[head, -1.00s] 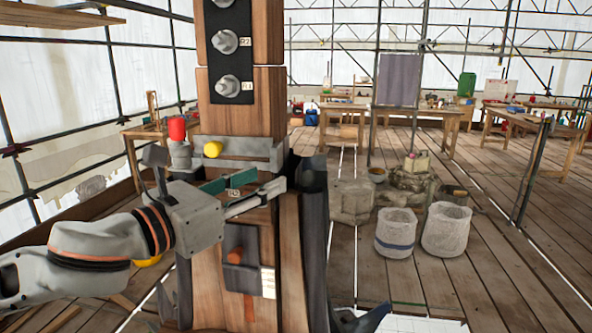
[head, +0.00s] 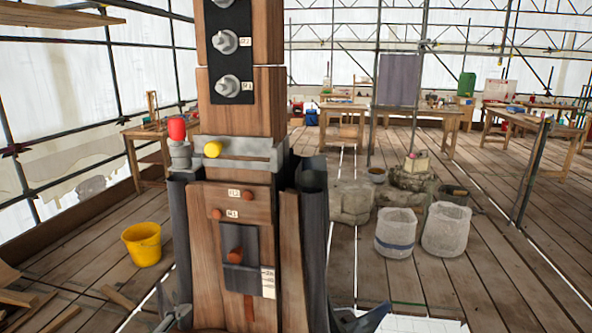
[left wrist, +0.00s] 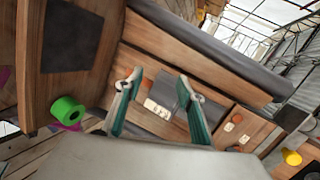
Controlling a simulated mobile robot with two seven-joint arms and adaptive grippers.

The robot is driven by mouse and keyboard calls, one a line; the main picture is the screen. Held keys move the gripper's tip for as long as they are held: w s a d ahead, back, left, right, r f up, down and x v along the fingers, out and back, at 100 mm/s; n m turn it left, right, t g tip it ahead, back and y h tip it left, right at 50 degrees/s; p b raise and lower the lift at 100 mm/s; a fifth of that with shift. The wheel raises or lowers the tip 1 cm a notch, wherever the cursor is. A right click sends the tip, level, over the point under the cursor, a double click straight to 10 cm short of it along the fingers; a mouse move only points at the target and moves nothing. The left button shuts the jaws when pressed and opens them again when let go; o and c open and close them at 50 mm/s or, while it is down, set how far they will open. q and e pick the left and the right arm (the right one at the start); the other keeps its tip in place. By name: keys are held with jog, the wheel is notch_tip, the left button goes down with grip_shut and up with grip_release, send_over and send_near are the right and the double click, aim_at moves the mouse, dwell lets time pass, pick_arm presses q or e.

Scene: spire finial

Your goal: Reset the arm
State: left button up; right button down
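Beyond the fingers is wooden timber with a dark grey pocket (left wrist: 178,92) and a white label (left wrist: 156,108). I cannot tell the distance from the fingertips to the wood. In the head view the timber post (head: 212,240) stands upright in the middle, with orange-brown pegs and a dark grey pocket (head: 240,243) on its front. No left arm crosses it there. My right gripper is not clearly seen in either view.
A yellow bucket (head: 142,245) stands on the floor at left. Two pale sacks (head: 395,233) stand at right. A green roll (left wrist: 68,112) shows in the left wrist view.

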pick_arm(q)
jog(key=s+a+f+n+g+y, duration=0.55)
jog(key=s+a+f+n, duration=0.45)
jog(key=s+a+f, duration=0.7)
jog(key=d+f+n+t+h, duration=0.2)
jog(key=d+f+h, duration=0.5)
jog(key=d+f, duration=0.8)
jog(key=shift+w+d+f+n+t, duration=0.15)
jog(key=shift+d+f+n+t, duration=0.15)
jog(key=shift+d, duration=0.7)
jog(key=shift+r, duration=0.1)
